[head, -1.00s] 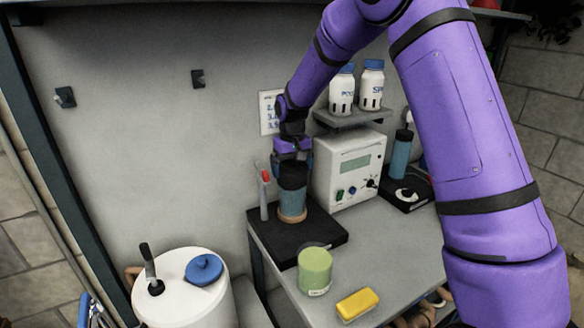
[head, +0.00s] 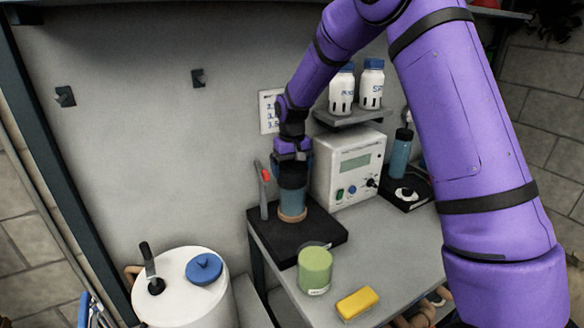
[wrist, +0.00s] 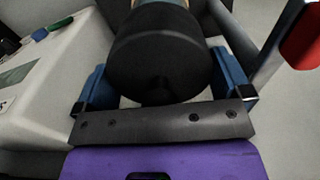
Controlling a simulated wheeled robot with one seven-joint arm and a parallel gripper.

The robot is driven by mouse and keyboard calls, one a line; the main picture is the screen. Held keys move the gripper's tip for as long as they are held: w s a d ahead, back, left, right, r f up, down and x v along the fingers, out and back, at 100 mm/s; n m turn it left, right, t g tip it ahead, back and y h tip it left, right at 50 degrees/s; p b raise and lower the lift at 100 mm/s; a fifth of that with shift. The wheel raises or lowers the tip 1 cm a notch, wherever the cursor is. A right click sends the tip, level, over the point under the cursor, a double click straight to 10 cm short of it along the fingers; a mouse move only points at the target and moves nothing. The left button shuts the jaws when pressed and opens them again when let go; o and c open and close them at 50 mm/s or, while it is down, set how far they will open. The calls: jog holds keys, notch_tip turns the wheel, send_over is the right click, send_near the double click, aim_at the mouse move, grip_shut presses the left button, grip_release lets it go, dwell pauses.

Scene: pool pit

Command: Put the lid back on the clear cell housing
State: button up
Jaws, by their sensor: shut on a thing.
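The clear cell housing (head: 292,203) is an upright bluish cylinder with a tan base ring, on the black platform at the table's far left corner. My gripper (head: 291,170) is directly above it, pointing down. In the wrist view my gripper (wrist: 164,78) has its blue fingers on both sides of the black round lid (wrist: 158,52), shut on it. The lid is at the housing's top. I cannot tell whether it is fully seated, as the fingers hide the seam.
A red-tipped grey post (head: 264,195) stands close left of the housing. A white instrument box (head: 348,168) is close right, below a shelf with two white bottles (head: 358,88). A green jar (head: 314,270) and yellow block (head: 358,303) are in front. The table's right middle is clear.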

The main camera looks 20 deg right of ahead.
dwell(0.4)
jog(key=o, duration=0.5)
jog(key=shift+r, duration=3.5)
grip_shut()
jog(key=shift+f, duration=1.45)
jog(key=shift+r, duration=0.15)
